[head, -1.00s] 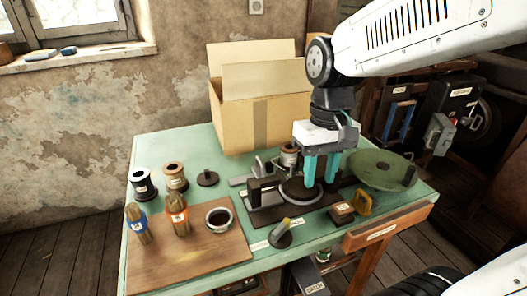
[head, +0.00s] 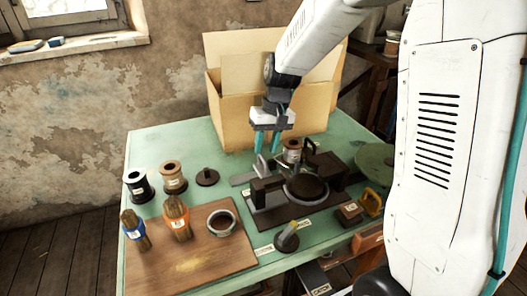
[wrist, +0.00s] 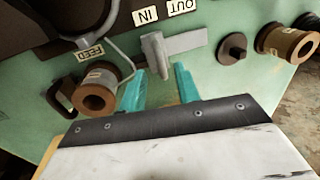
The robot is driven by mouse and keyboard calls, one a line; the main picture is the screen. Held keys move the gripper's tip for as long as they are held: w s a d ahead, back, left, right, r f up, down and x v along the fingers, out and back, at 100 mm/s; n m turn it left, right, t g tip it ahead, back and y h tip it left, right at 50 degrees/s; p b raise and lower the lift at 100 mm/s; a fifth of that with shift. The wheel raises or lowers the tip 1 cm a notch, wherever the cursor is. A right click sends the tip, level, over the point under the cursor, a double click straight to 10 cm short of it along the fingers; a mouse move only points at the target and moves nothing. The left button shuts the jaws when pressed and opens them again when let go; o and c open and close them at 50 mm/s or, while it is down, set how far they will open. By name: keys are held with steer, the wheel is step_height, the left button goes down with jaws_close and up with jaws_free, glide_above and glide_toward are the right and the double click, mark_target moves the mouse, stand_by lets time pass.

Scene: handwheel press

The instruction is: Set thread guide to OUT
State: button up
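The thread guide is a grey flat bar with an upright tab (wrist: 154,52), in the wrist view's upper middle. Its tab stands beside the IN label (wrist: 146,15); the bar (wrist: 187,40) runs towards the OUT side, below the OUT label (wrist: 183,6). In the head view the guide (head: 243,179) lies at the left of the dark press (head: 264,190). My gripper (wrist: 161,80) is open and empty, pointing down behind the press; it also shows in the head view (head: 267,141). The tab appears between its teal fingers; whether they touch cannot be told.
A copper spool (wrist: 97,92) by the FEED label (wrist: 90,53) stands close left of my fingers. A small dark peg (wrist: 233,48) and another spool (wrist: 288,42) stand at the right. An open cardboard box (head: 228,118) stands close behind my gripper.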

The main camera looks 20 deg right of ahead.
steer(key=shift+a+f, duration=0.25)
steer(key=shift+f, duration=1)
jaws_close()
steer(key=a, duration=0.8)
steer(key=shift+a, duration=0.2)
jaws_free()
steer(key=shift+a, duration=0.25)
steer(key=shift+d+r, duration=0.15)
steer(key=shift+d, duration=0.05)
step_height(320, 180, up, 7)
steer(key=d, duration=0.1)
steer(key=shift+d+r, duration=0.15)
steer(key=shift+r, duration=0.05)
